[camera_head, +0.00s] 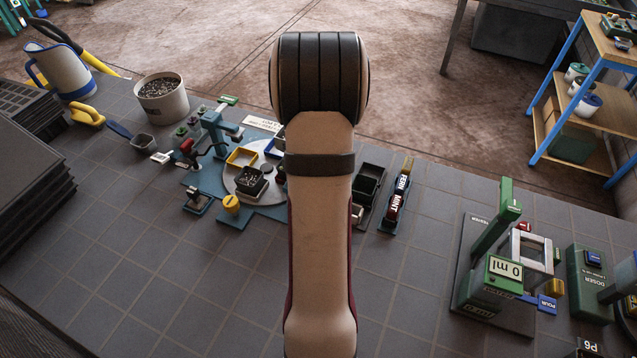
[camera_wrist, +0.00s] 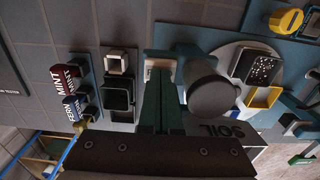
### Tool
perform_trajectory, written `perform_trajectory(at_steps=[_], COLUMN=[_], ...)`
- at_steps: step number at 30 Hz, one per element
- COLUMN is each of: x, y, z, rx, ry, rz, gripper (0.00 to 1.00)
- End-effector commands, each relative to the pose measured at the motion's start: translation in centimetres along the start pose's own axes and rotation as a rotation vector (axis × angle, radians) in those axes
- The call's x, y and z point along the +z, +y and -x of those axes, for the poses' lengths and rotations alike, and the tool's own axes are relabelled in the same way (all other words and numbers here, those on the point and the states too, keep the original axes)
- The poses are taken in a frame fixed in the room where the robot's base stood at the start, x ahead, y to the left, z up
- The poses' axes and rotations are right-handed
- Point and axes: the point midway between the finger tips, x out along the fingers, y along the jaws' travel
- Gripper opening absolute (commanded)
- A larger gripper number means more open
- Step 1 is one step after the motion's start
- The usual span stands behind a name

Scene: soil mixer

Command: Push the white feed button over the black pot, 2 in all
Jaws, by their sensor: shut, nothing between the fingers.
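A black pot (camera_wrist: 263,69) with speckled fill sits on the grey turntable; it also shows in the head view (camera_head: 251,182), left of my arm. My gripper (camera_wrist: 160,72) is shut and empty, its dark green fingers together beside a grey cylinder (camera_wrist: 211,94). A pale piece (camera_wrist: 157,64) in a teal frame shows right at the fingertips; I cannot tell if it is the white feed button or if the fingers touch it. In the head view my arm hides the gripper and this part of the mixer.
A yellow pot (camera_head: 241,158) stands on the turntable near the black pot. A yellow knob (camera_head: 231,203) is in front. A tray with a black container (camera_head: 369,183) and labelled blocks (camera_head: 396,199) stand right of my arm. The tiled front of the bench is clear.

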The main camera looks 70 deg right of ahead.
Motion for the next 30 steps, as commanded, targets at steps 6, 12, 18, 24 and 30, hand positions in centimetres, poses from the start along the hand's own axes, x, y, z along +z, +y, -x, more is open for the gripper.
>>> perform_trajectory(at_steps=[6, 12, 18, 24, 30], x=[0.0, 0.0, 0.0, 0.0, 0.0], y=[0.0, 0.0, 0.0, 0.0, 0.0], z=[0.0, 1.1, 2.2, 2.2, 2.2], rx=[0.001, 0.000, 0.001, 0.000, 0.000], ry=[-0.001, 0.001, 0.000, 0.000, 0.000], rz=[0.000, -0.001, 0.001, 0.000, 0.000], gripper=[0.00, 0.00, 0.00, 0.00, 0.00])
